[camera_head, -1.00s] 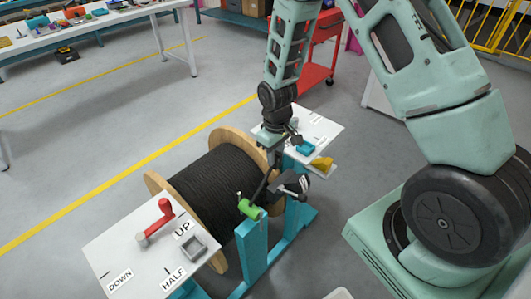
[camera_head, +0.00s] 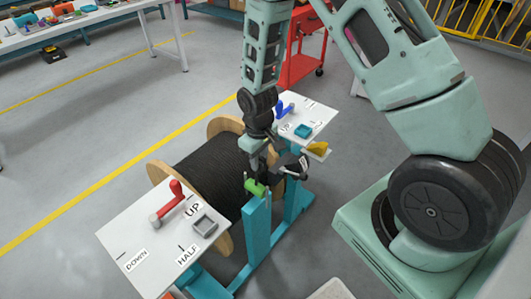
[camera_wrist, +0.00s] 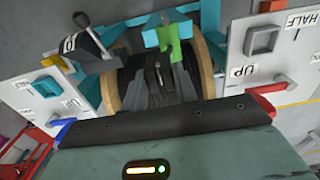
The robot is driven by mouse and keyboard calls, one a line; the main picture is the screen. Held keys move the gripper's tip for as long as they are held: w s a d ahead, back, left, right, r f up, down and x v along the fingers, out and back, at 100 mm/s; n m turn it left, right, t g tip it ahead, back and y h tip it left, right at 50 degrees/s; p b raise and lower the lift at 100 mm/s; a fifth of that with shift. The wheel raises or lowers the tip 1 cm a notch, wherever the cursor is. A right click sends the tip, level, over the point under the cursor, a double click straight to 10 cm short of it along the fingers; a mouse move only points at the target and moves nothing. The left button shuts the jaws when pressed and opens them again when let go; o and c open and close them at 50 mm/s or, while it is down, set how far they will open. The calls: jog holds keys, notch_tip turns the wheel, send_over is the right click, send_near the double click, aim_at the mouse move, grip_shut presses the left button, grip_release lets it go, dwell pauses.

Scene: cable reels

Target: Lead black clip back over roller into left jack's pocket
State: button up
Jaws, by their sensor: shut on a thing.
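My gripper (camera_head: 261,166) points down over the near side of the cable reel, just behind the green roller (camera_head: 255,188). In the wrist view its fingers (camera_wrist: 161,84) are shut on a small dark piece (camera_wrist: 158,72), which I take for the black clip; its shape is mostly hidden. The roller (camera_wrist: 174,38) is beyond the fingertips in that view, apart from them. The left jack's grey square pocket (camera_head: 204,226) looks empty on the white panel marked UP and HALF. It also shows in the wrist view (camera_wrist: 263,40).
A red lever (camera_head: 170,202) stands up beside the grey pocket. A black device with a handle (camera_head: 292,166) sits right of the roller. The far panel (camera_head: 316,117) carries a blue lever (camera_head: 285,108) and a teal pocket (camera_head: 303,130). A yellow piece (camera_head: 318,149) is at its edge.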

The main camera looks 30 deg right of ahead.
jog(key=s+a, duration=0.3)
jog(key=a, duration=0.6)
jog(key=shift+b, duration=0.4)
